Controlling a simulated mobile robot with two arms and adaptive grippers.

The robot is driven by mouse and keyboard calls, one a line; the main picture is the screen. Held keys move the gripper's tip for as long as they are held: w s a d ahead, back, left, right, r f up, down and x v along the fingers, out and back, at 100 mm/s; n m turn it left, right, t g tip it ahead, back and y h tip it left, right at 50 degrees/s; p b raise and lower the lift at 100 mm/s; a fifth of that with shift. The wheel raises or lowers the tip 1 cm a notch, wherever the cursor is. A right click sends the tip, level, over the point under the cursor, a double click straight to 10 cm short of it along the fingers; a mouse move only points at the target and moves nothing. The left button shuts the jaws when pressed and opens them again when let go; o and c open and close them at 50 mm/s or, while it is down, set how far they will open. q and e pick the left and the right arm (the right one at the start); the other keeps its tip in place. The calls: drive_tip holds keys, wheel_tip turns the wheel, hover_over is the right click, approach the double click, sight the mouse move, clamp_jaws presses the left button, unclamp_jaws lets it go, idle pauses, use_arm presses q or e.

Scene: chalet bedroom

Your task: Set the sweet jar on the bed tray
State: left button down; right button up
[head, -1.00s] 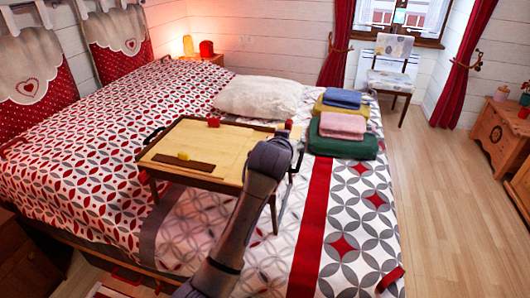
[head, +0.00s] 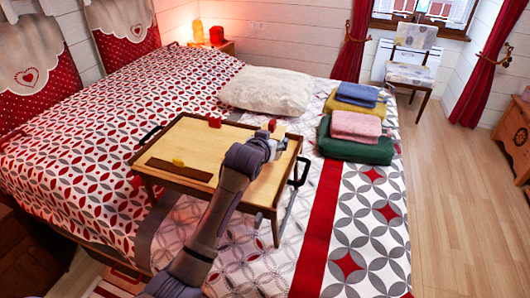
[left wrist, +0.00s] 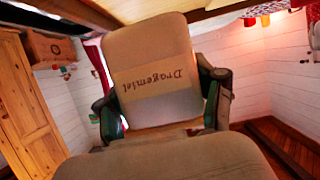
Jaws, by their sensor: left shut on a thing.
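The sweet jar (left wrist: 150,45) is pale, with a tan label reading roughly "Dragemiel", inverted in the left wrist view. My left gripper (left wrist: 162,108) is shut on it, one finger at each side. I cannot tell whether the jar touches the tray. The tray is a wooden legged one standing on the bed. My right gripper is not in view.
A small red object (head: 214,121) stands at the tray's back edge. The tray's middle is bare. A pillow (head: 268,90) and folded towels (head: 355,126) lie behind and right.

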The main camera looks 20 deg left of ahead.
use_arm(q)
drive_tip(key=shift+s+a+f, duration=0.1)
drive_tip(key=shift+a+f, duration=0.1)
drive_tip(key=shift+a, duration=0.25)
drive_tip(key=shift+s+a+f, duration=0.1)
drive_tip(key=shift+a+f, duration=0.05)
drive_tip(key=shift+a, duration=0.25)
drive_tip(key=shift+f, duration=2.05)
drive_tip(key=shift+f, duration=0.15)
drive_tip(key=shift+c, duration=0.7)
unclamp_jaws()
drive_tip(key=shift+f, duration=0.1)
